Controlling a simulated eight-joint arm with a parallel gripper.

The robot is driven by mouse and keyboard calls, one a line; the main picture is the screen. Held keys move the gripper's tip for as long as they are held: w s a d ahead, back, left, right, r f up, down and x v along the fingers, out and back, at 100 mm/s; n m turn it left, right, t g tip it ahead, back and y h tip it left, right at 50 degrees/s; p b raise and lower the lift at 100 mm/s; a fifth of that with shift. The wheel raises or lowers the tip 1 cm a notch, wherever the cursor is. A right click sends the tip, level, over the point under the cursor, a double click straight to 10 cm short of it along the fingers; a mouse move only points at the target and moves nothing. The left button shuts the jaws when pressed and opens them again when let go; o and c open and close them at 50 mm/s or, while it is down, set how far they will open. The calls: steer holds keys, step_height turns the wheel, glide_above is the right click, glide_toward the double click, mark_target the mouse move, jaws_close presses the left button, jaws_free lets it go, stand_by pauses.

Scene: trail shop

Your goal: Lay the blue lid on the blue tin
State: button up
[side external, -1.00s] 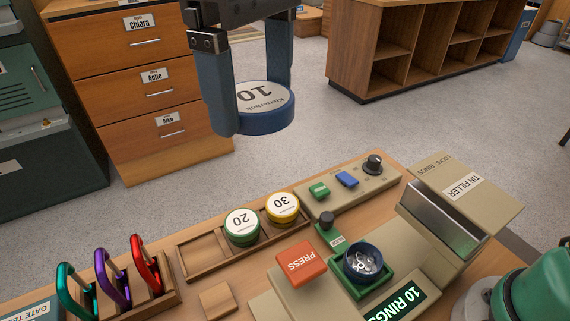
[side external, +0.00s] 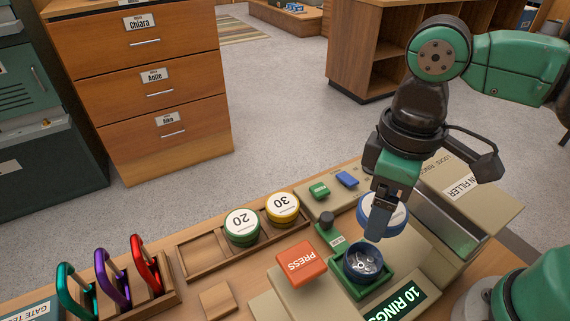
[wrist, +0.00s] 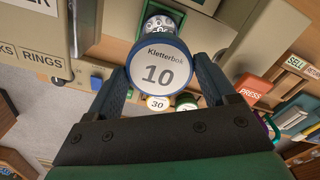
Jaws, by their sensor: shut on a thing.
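The blue lid (side external: 376,207), with a white top, is held by my gripper (side external: 378,222) in the side external view. In the wrist view the lid (wrist: 159,72) reads "Kletterbok 10" and sits between both fingers of my gripper (wrist: 160,80). The open blue tin (side external: 352,266) stands in a green holder, with metal rings inside. The lid is above and behind the tin, apart from it as far as I can tell. In the wrist view the tin (wrist: 163,22) shows just beyond the lid, partly hidden by it.
A green "20" lid (side external: 241,225) and a yellow "30" lid (side external: 282,207) sit in a wooden tray (side external: 196,268). A red PRESS button (side external: 301,262) is left of the tin. The tin filler (side external: 440,225) stands to the right. Several carabiners (side external: 110,275) stand at the left.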

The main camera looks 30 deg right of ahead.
steer(key=shift+f, duration=3.6)
steer(key=shift+f, duration=0.15)
steer(key=shift+f, duration=0.45)
steer(key=shift+f, duration=0.2)
steer(key=shift+f, duration=0.4)
steer(key=shift+f, duration=0.15)
steer(key=o, duration=1.1)
